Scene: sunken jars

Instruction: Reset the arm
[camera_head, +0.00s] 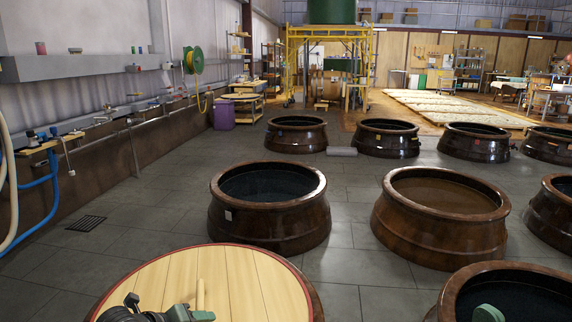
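My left arm shows at the bottom edge of the head view, with green and black parts over the near edge of a round wooden lid (235,275). Its black end, which looks like my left gripper (131,301), is cut off by the frame, so I cannot tell whether it is open or shut. I see nothing held in it. A green rounded part of what looks like my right arm (487,313) shows at the bottom right, in front of a near jar. My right gripper is out of view.
The lid has an upright wooden handle (200,293). A dark-filled jar (268,235) and a brown-filled jar (437,242) stand ahead, with several more behind. A wall ledge with taps and hoses runs along the left. Tiled floor (140,220) is clear beside a drain grate (86,223).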

